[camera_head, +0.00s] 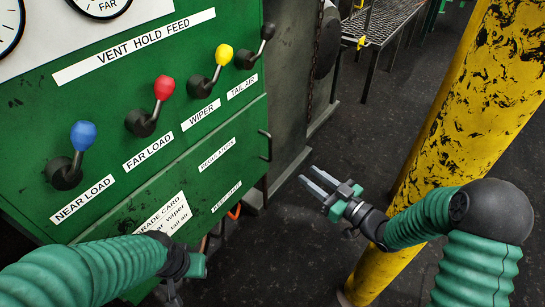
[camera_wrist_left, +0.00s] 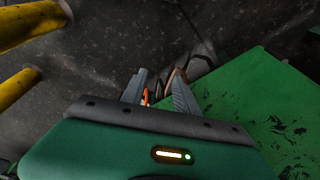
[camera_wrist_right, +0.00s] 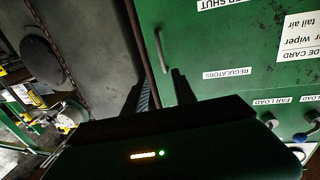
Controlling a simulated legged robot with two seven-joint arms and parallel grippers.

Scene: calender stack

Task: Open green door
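The green door (camera_head: 247,133) is the lower panel of the green cabinet, with white labels on it. It looks shut. Its dark bar handle (camera_head: 267,146) stands out at the right edge; it also shows in the right wrist view (camera_wrist_right: 159,48). My right gripper (camera_head: 307,174) is open and empty, to the right of the handle and apart from it. In the right wrist view its fingers (camera_wrist_right: 158,78) point toward the handle side of the door. My left gripper (camera_wrist_left: 158,72) is open, low in front of the cabinet; its fingers are mostly hidden in the head view.
Levers with blue (camera_head: 83,135), red (camera_head: 164,88) and yellow (camera_head: 224,54) knobs and a black one project above the door. A yellow post (camera_head: 480,100) stands close to my right arm. A metal rack (camera_head: 385,22) is behind. Dark floor is clear between cabinet and post.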

